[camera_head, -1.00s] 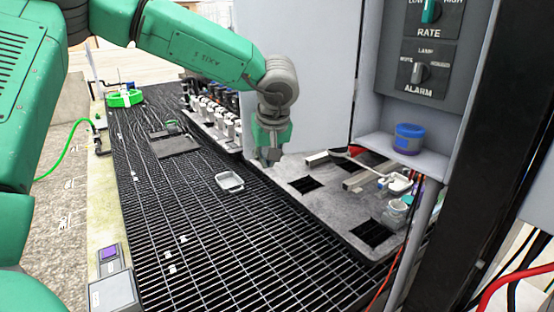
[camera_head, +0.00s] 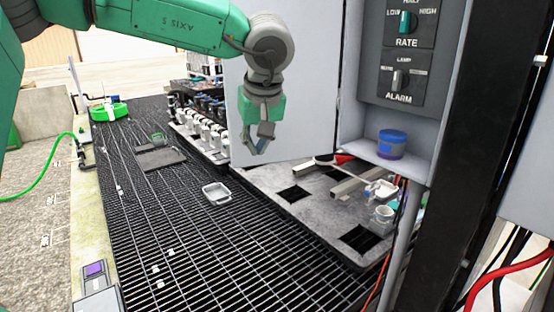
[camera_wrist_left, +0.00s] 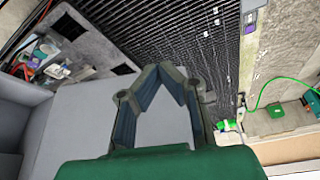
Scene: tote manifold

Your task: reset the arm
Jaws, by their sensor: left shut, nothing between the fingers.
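My left arm comes in from the upper left in the head view, green with grey joints. My left gripper (camera_head: 257,147) hangs fingers-down in front of the open grey cabinet door (camera_head: 310,90), above the far edge of the grey tray. It is empty. In the left wrist view its two dark fingers (camera_wrist_left: 160,72) angle in and meet at the tips, with nothing between them. The grey door panel fills the lower left of that view. My right gripper is in neither view.
A black grating (camera_head: 190,240) runs along the floor with a small white dish (camera_head: 216,193) on it. The grey tray (camera_head: 280,210) with square holes lies right of it. A blue jar (camera_head: 391,144) stands on the cabinet shelf. A row of white fittings (camera_head: 200,132) stands behind.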

